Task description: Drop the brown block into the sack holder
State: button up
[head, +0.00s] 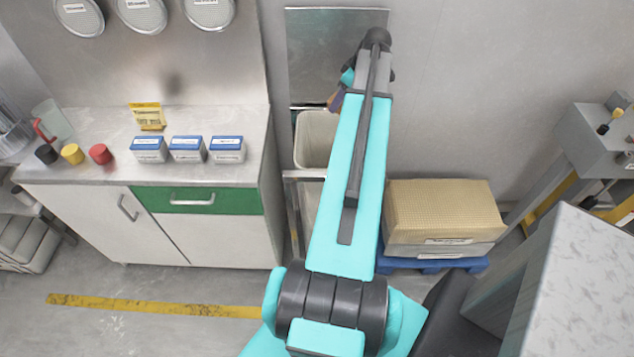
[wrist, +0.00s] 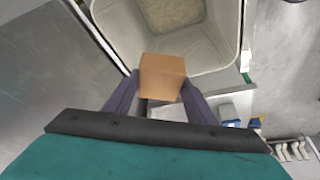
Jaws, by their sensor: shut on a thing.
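The brown block (wrist: 162,76) is held between the two dark fingers of my gripper (wrist: 161,82) in the wrist view. In the head view only a small brown piece of it (head: 333,99) shows beside my arm. The sack holder appears to be the pale, open-topped bin (head: 314,139) below and left of my gripper. In the wrist view its inner wall (wrist: 213,58) shows beyond the block, with grainy pale stuff at the bottom. The block overlaps the bin's near rim in that view; I cannot tell its height above it. My arm hides part of the bin in the head view.
A counter (head: 215,176) with several small boxes, a yellow packet (head: 148,115) and coloured knobs stands left of the bin. A metal panel (head: 325,45) is on the wall behind. A tan-topped stack (head: 445,210) sits on a blue pallet (head: 430,265) to the right.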

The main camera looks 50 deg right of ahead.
jog(key=shift+w, duration=0.15)
jog(key=shift+f, duration=0.15)
jog(key=shift+f+b, duration=1.3)
jog(key=shift+f, duration=1.55)
jog(key=o, duration=1.2)
jog(key=shift+r, duration=0.1)
